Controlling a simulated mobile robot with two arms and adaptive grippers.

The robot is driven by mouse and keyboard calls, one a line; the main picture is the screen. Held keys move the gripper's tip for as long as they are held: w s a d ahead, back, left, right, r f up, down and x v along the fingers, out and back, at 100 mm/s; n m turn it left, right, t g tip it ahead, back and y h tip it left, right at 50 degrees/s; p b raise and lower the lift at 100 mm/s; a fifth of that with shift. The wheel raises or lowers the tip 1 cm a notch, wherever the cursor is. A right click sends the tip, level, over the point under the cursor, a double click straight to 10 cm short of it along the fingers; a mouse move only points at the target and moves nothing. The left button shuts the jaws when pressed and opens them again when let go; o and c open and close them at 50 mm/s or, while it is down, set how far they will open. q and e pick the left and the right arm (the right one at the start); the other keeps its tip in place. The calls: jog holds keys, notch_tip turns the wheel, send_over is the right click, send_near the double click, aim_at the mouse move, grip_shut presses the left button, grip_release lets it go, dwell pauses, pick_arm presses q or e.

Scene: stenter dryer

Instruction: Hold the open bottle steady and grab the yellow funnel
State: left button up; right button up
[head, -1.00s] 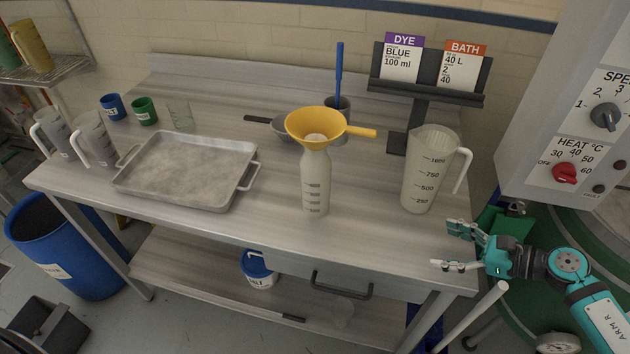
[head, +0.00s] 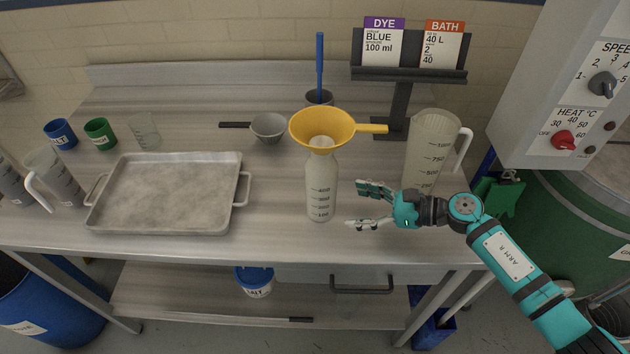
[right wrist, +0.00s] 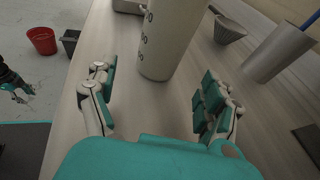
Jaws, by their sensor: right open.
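The open bottle (head: 321,190) is white and translucent with a printed scale, and it stands upright on the steel table. The yellow funnel (head: 323,130) sits in its mouth with its handle pointing right. My right gripper (head: 354,205) is open and empty, just right of the bottle, its fingers pointing at it. In the right wrist view, the bottle (right wrist: 166,40) stands ahead between the spread fingers (right wrist: 152,88), a little beyond the tips, and its top is cut off. What looks like my left gripper (right wrist: 22,92) shows small at the left edge there, its opening unclear.
The measuring jug (head: 428,150) stands close behind my right gripper. A metal tray (head: 240,160) lies left. The sign stand (head: 400,105) is at the back right.

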aim_at(334, 204)
jog(key=x, duration=0.4)
jog(key=shift+a+r, duration=0.1)
jog(key=shift+a, duration=0.05)
jog(key=b+x, duration=0.1)
jog(key=x, duration=0.2)
jog(key=shift+w+f, duration=0.1)
jog(key=shift+f, duration=0.15)
jog(key=shift+w+a+b, duration=0.1)
jog(key=shift+a+b, duration=0.3)
jog(key=shift+a, duration=0.15)
jog(key=c, duration=0.7)
jog(key=shift+c, duration=0.4)
pick_arm(q)
jog(key=shift+s+d+f, duration=0.1)
jog(key=shift+d+f, duration=0.2)
jog(key=shift+f, duration=0.55)
jog(key=shift+a, duration=0.1)
